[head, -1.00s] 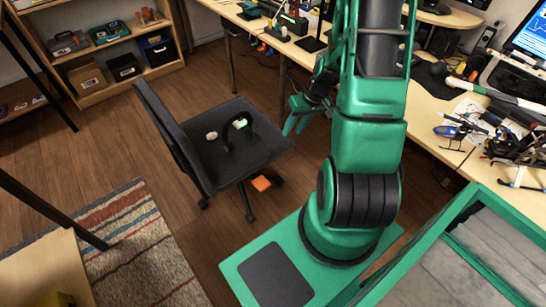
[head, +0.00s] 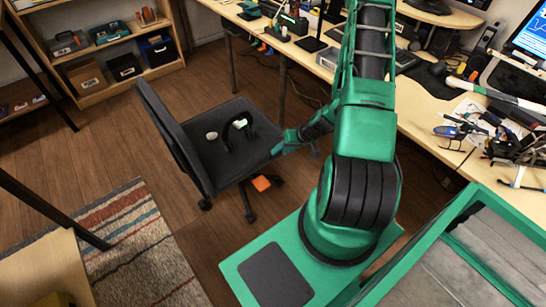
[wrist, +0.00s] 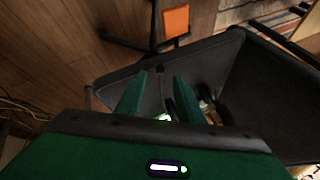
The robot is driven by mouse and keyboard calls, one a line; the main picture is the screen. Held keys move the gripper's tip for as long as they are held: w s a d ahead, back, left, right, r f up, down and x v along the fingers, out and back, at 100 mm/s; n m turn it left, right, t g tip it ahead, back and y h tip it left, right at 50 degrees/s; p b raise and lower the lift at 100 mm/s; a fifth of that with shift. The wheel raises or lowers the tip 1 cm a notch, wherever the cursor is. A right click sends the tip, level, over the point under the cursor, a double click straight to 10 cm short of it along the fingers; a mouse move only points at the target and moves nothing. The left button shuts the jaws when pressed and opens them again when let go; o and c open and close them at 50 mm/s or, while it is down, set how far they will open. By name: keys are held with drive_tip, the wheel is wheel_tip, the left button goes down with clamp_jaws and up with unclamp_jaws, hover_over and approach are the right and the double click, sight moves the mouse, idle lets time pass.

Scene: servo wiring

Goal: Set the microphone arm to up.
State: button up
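A headset (head: 239,121) with a black curved band and pale ear pads lies on the seat of a dark office chair (head: 262,149). My gripper (head: 276,148) is low at the seat's right edge, to the right of and apart from the headset. In the wrist view, my gripper's two green fingers (wrist: 159,93) stand apart with a gap between them. Parts of the headset (wrist: 207,104) show beyond and beside the fingers, partly hidden by them. A thin dark piece shows in the gap; I cannot tell whether it is the microphone arm.
The chair's backrest (head: 175,135) rises at the seat's left. An orange object (head: 261,183) is on the floor under the chair. A cluttered workbench (head: 425,120) runs along the right. Open wooden floor lies left of the chair.

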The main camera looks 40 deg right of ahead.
drive_tip(key=x, duration=0.6)
drive_tip(key=shift+w+f, duration=0.2)
drive_tip(key=shift+f, duration=0.1)
drive_tip(key=shift+a, duration=0.1)
drive_tip(key=shift+c, duration=0.3)
clamp_jaws()
